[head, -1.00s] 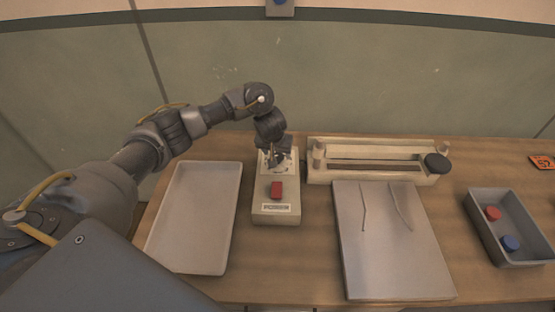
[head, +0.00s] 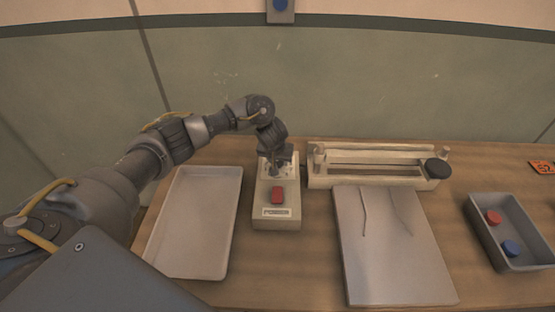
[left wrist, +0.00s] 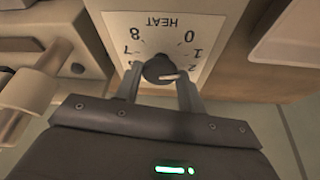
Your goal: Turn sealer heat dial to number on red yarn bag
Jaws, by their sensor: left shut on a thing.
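The sealer control box (head: 276,215) stands on the table with a red switch (head: 278,195) on top. My left gripper (head: 279,165) points down at its far end. In the left wrist view, the dark heat dial (left wrist: 158,68) sits on a white HEAT plate (left wrist: 150,25), seen upside down, with 0, 1, 2, 7 and 8 readable. My left gripper's fingers (left wrist: 160,80) are shut on the dial, one on each side. The other numbers are hidden by the gripper. No red yarn bag can be made out. My right gripper is not in view.
A pale empty tray (head: 160,250) lies left of the box. The bar sealer (head: 375,179) with a black knob (head: 437,168) stands right, behind a grey board (head: 390,265). A grey bin (head: 478,225) holds red and blue pieces. An orange card (head: 543,167) lies far right.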

